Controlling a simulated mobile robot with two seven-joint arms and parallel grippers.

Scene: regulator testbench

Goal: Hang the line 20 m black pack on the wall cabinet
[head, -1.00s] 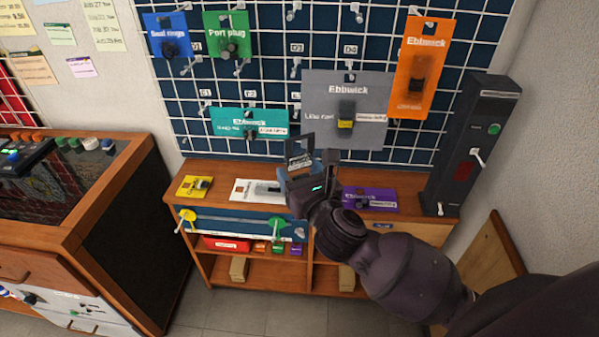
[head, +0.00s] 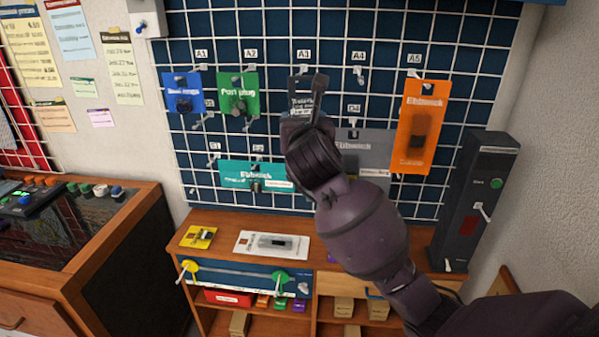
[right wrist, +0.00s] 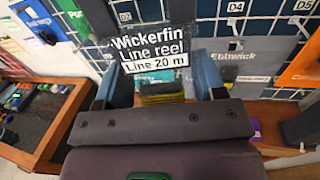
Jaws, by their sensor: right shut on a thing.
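The black line 20 m pack (right wrist: 150,45) fills the top middle of the right wrist view, its label reading "Wickerfin Line reel Line 20 m". My right gripper (right wrist: 163,85) is shut on its lower part, with a blue finger on each side. In the head view the pack (head: 301,92) is held up in front of the blue grid wall (head: 330,25), just below the A3 label. The gripper (head: 307,120) and arm hide its lower part. I cannot tell whether the pack touches the A3 hook. My left gripper is not in view.
Blue (head: 182,91), green (head: 238,93) and orange (head: 422,125) packs hang in the same row. Teal (head: 240,174) and grey (head: 375,150) packs hang lower. A white pack (head: 272,243) and a yellow one (head: 198,237) lie on the wooden cabinet. A4 has no pack.

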